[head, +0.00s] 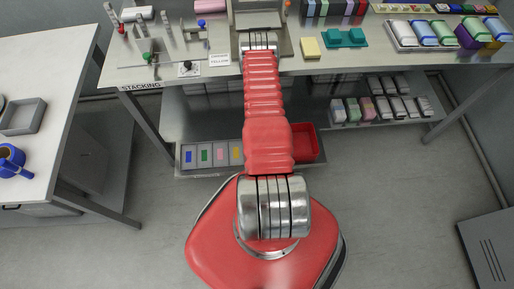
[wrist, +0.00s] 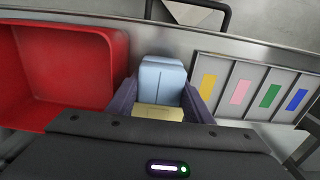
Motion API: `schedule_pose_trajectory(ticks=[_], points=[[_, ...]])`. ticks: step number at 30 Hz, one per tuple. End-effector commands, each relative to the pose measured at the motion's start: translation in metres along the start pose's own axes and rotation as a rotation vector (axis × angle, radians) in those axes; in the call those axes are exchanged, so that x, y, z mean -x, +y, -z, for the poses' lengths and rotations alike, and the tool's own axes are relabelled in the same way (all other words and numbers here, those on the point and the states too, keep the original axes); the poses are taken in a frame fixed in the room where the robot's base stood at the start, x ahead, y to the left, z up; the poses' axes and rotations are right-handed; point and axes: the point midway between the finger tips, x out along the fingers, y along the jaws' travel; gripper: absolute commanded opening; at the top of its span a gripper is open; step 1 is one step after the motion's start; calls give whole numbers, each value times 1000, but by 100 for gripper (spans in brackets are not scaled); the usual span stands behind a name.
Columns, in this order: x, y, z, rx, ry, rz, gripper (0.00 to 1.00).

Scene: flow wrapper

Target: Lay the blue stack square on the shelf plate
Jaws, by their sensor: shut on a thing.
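A pale blue stack (wrist: 163,77) with a beige-yellow part (wrist: 158,112) at its near end sits between the two dark fingers of my gripper (wrist: 160,92) in the wrist view. The fingers are shut on it from both sides. A bare metal shelf strip (wrist: 128,35) shows around and beyond the stack. I cannot tell whether the stack touches the shelf. In the head view my red arm reaches over the bench, and my gripper and the stack are hidden.
A red bin (wrist: 64,65) stands close on the left in the wrist view. Grey panels (wrist: 256,88) with yellow, pink, green and blue labels lie close on the right. The head view shows the same red bin (head: 306,143) under the workbench (head: 350,60) and a side table (head: 50,60).

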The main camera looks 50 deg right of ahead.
Motion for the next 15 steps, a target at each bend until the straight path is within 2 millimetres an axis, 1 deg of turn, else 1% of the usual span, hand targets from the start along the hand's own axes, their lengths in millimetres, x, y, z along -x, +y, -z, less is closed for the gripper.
schedule_pose_trajectory(ticks=[15], points=[[-37, 0, 0, -1, 0, 0, 0]])
